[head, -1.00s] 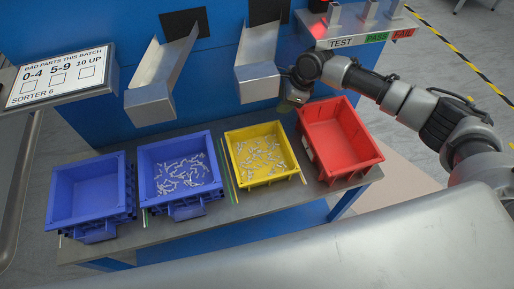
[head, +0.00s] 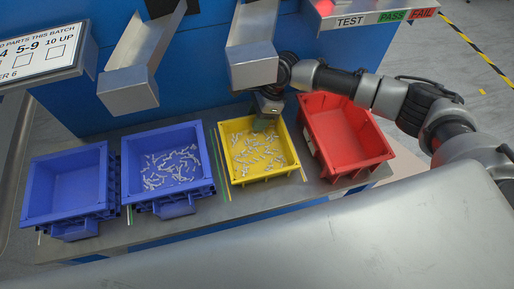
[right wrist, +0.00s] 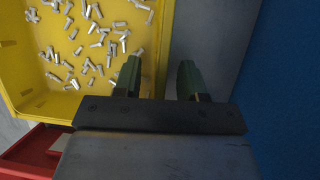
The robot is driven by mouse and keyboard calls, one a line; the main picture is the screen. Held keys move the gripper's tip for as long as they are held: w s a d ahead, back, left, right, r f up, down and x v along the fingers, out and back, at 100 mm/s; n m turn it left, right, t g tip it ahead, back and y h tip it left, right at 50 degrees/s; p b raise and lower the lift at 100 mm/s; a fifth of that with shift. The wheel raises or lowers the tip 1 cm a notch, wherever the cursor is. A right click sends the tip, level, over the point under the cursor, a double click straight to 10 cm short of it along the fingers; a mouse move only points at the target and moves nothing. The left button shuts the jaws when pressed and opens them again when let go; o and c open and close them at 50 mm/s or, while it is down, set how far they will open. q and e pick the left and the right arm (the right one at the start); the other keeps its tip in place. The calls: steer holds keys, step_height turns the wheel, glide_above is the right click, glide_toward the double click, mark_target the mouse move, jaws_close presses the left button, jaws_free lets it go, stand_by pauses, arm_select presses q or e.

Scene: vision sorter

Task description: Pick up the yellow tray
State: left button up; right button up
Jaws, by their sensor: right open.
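The yellow tray (head: 236,178) stands on the bench between a blue tray and the red tray, with many small pale parts in it. My right gripper (head: 264,121) is over the tray's far rim in the head view, pointing down. In the right wrist view its two green fingers (right wrist: 158,76) are apart, with nothing held. The yellow tray's rim (right wrist: 160,50) runs between the fingertips in that view; I cannot tell how far below them it is. The gripper hides part of the far rim in the head view. My left gripper is not in view.
The red tray (head: 372,156) stands close at right. Two blue trays (head: 66,217) (head: 170,209) stand at left, the nearer one holding parts. The bench's front edge is narrow.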

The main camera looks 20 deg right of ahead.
jaws_close()
stand_by(0.5)
